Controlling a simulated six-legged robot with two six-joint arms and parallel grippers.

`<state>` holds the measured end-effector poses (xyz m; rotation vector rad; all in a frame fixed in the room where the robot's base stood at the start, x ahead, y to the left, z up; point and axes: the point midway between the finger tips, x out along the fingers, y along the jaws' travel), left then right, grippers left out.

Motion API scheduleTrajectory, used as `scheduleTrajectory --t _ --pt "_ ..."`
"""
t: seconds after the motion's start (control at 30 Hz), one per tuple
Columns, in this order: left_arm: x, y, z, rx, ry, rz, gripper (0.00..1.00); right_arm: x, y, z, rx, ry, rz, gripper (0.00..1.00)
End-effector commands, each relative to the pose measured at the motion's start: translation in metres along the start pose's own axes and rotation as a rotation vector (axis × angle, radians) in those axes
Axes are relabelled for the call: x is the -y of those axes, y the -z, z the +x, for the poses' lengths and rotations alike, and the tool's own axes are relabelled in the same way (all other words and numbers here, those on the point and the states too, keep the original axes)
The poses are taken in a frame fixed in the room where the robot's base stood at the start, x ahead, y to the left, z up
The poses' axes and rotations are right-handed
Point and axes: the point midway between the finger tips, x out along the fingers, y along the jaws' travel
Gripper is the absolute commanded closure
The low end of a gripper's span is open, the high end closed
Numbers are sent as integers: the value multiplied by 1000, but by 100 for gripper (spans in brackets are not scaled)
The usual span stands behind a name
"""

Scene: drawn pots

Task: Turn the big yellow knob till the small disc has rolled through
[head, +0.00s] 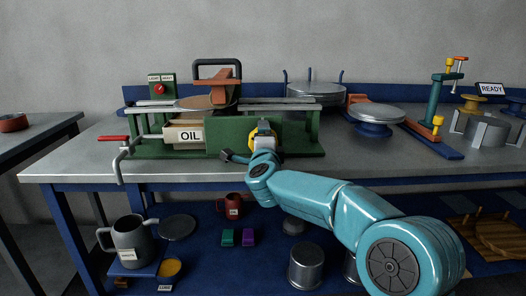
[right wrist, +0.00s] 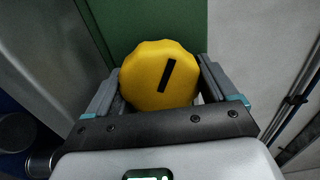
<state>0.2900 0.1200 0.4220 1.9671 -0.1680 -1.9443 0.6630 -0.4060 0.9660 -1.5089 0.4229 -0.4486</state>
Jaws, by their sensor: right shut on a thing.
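The big yellow knob (head: 252,139) is on the front of the green machine (head: 295,138), toward its right side. In the right wrist view the knob (right wrist: 150,88) fills the space between the jaws, with a slanted black mark on its face. My right gripper (head: 263,141) is shut on the knob, one finger on each side. A thin tan disc (head: 196,103) lies at the top of the machine, left of the orange-brown block (head: 212,84); I cannot tell whether it reaches under the block. My left gripper is out of view.
A silver disc (head: 377,111) sits on a blue stand to the right. A teal and orange clamp post (head: 437,103) stands farther right.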

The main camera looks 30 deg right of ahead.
Motion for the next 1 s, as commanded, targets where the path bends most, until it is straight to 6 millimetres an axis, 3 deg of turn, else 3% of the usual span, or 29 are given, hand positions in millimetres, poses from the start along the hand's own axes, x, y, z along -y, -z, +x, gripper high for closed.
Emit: scheduleTrajectory --t 0.5,1.0 --pt "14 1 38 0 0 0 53 -4 0 0 -7 -4 489 45" --pt "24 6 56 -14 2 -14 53 -4 0 0 -13 -9 872 45"
